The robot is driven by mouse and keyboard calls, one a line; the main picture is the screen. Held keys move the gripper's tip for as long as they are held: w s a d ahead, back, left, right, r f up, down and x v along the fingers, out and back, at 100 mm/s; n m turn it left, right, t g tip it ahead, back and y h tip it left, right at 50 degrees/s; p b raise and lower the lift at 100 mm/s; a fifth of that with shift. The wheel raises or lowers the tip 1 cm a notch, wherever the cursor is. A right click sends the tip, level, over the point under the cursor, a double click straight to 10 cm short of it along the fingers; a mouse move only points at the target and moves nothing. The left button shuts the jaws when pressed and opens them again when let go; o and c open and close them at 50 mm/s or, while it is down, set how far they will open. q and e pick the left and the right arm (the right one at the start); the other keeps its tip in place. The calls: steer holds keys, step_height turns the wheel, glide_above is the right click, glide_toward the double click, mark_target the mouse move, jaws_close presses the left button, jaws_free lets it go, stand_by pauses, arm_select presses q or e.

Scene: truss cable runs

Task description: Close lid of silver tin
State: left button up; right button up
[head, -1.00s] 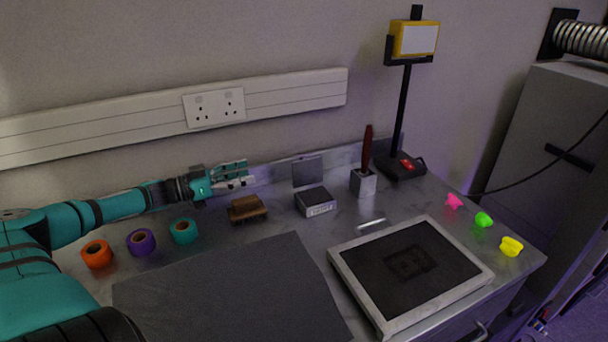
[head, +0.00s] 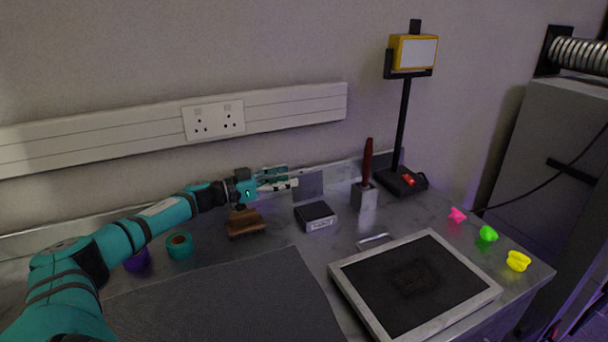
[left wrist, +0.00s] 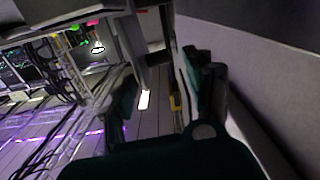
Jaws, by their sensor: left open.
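The silver tin (head: 316,217) sits on the bench towards the back, with a label on its front. Its lid (head: 309,186) stands open, upright at the tin's back edge. My left gripper (head: 288,180) is open and reaches in from the left, its fingertips at the lid's left edge in the head view. I cannot tell whether they touch it. In the left wrist view, my dark fingers show on both sides of the middle, but the tin cannot be made out clearly. My right gripper is not in view.
A wooden brush (head: 245,224) lies left of the tin, under my left forearm. A holder with a red-handled tool (head: 365,190) and a lamp stand (head: 402,180) stand to the right. A framed screen (head: 345,275) and a dark mat (head: 215,300) lie in front.

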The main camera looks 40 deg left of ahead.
mark_target(304, 174)
arm_select(q)
steer(key=x, duration=0.6)
steer(key=shift+p, duration=0.3)
jaws_close()
